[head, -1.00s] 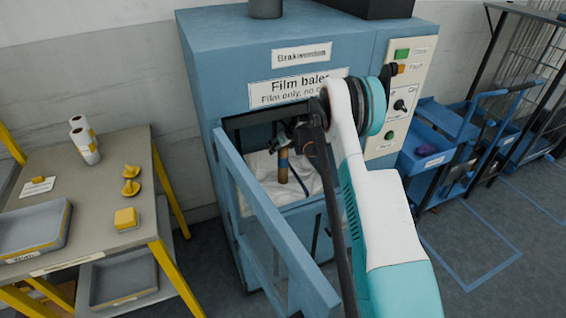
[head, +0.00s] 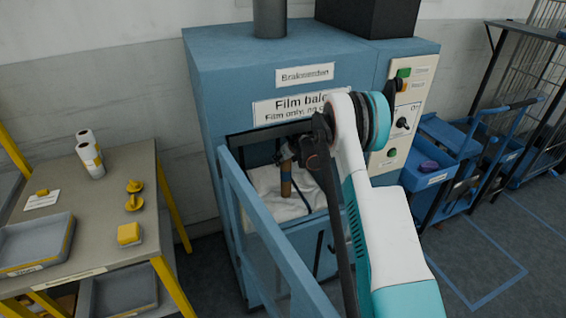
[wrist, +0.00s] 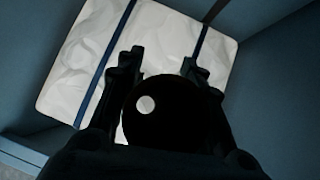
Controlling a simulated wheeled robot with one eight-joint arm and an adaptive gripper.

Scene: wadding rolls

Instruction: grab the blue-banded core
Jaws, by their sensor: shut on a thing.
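The core (head: 286,187) is a brown tube with a blue band near its upper part, hanging upright inside the open film baler. My gripper (head: 287,158) is shut on its upper end and partly hidden behind my arm. In the wrist view, the core (wrist: 160,125) is a dark round end with a pale hole, between the two fingers of my gripper (wrist: 158,80). White wrapped material with dark blue straps (wrist: 85,60) lies below it. I cannot tell whether the core touches this material.
The blue film baler (head: 225,80) surrounds the gripper with its walls, and its front door (head: 265,240) stands open at the left. A table (head: 110,215) with white rolls (head: 90,155), yellow pieces and a grey tray (head: 35,250) stands left. Blue carts (head: 430,180) stand right.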

